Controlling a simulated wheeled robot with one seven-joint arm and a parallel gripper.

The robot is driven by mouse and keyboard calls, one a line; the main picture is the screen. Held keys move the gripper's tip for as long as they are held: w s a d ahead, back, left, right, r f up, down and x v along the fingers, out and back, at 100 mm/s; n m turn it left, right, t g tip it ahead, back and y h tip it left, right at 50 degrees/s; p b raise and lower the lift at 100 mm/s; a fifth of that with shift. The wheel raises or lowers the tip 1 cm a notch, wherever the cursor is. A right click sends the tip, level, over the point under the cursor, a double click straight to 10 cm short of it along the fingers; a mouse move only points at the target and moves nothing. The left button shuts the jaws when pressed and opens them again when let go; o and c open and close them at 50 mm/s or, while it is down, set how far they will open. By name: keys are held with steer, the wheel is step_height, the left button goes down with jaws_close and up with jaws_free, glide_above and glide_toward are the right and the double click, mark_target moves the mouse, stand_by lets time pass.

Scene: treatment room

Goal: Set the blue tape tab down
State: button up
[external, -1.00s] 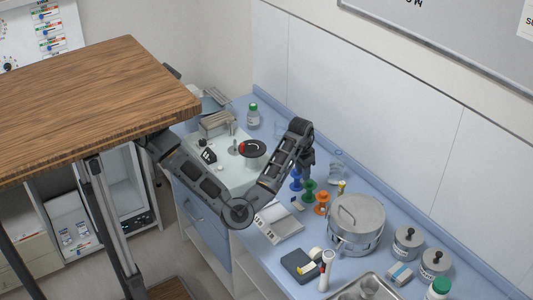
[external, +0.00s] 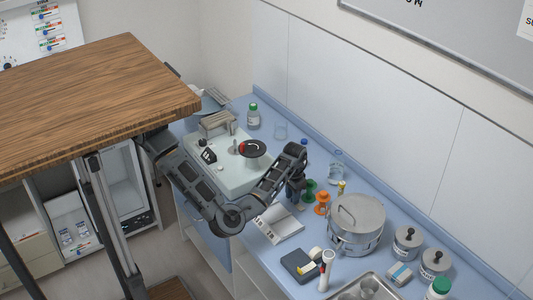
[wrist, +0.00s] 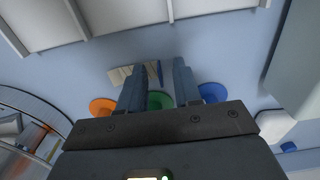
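My gripper (external: 294,198) is low over the blue counter, beside the green and orange stands. In the wrist view my gripper (wrist: 159,72) has its two fingers apart, with a clear gap between them. A small dark blue strip (wrist: 160,73) shows in that gap, near a pale tan ribbed piece (wrist: 119,75) partly behind the left finger. The strip may be the blue tape tab, but it is too small to be sure. It does not visibly touch either finger. In the external view my gripper hides this spot.
An orange stand (external: 322,203), a green stand (external: 309,190) and a blue stand (wrist: 213,92) are close by. A steel pot (external: 356,224) stands to the right. A white scale (external: 279,224) lies in front, and a glass beaker (external: 336,175) stands behind.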

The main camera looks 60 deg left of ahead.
steer(key=shift+c, duration=0.4)
jaws_close()
